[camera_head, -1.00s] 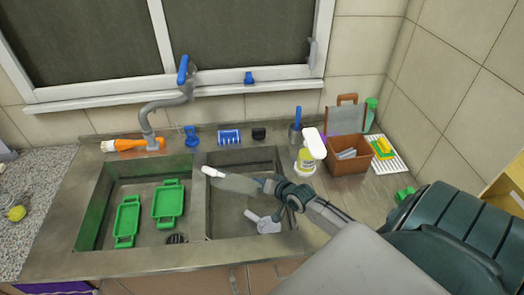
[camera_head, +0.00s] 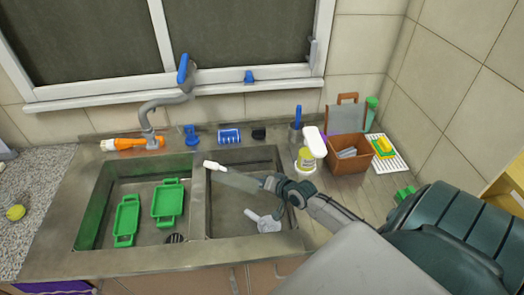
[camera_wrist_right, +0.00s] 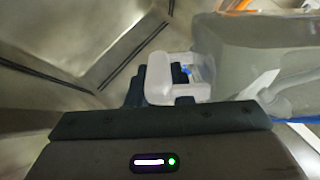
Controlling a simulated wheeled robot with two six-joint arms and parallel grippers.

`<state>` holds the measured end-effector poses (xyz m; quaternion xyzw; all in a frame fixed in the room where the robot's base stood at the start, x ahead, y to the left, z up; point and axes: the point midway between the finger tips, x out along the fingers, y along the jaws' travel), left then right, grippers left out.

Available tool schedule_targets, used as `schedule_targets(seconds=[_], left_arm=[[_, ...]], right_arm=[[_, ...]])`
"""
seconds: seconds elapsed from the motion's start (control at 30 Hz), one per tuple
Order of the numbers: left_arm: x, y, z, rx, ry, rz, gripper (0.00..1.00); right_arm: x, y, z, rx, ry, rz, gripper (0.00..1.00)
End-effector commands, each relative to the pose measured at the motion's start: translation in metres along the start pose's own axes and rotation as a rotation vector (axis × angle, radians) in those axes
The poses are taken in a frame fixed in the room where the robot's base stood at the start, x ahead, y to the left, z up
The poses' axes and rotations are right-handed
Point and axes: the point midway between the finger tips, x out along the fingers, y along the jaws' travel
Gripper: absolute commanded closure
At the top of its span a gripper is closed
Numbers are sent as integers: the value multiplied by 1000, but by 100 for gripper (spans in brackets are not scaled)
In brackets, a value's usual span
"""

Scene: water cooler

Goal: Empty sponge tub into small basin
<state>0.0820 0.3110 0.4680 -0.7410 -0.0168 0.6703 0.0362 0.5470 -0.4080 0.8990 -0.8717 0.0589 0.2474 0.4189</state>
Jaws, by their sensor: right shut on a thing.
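My right gripper (camera_head: 275,187) is shut on a pale, see-through long thing (camera_head: 238,180) with a white end, held over the right sink basin (camera_head: 228,212). I cannot tell whether it is the sponge tub. In the right wrist view, a whitish piece (camera_wrist_right: 160,80) sits at the dark fingers. A brown tub (camera_head: 350,164) with grey pieces in it stands on the counter to the right of the basin. A yellow sponge-like block (camera_head: 384,143) lies beside it on a green and white striped base. A white handled thing (camera_head: 267,222) lies in the right basin. My left gripper is out of view.
The left basin (camera_head: 92,205) holds two green trays (camera_head: 127,218) (camera_head: 168,202). A curved tap (camera_head: 150,115) rises behind it. A white-topped bottle (camera_head: 308,157) and a blue-handled brush in a cup (camera_head: 297,130) stand right of the right basin, close to my arm.

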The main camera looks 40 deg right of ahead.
Motion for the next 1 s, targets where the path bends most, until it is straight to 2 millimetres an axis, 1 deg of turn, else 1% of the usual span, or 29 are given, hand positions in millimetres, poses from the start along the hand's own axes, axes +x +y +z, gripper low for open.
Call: schedule_targets(seconds=[0.23, 1.0], left_arm=[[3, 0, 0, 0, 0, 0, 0], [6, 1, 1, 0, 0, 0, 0]], right_arm=[[2, 2, 2, 53, -37, 0, 100], [3, 4, 4, 114, -79, 0, 100]])
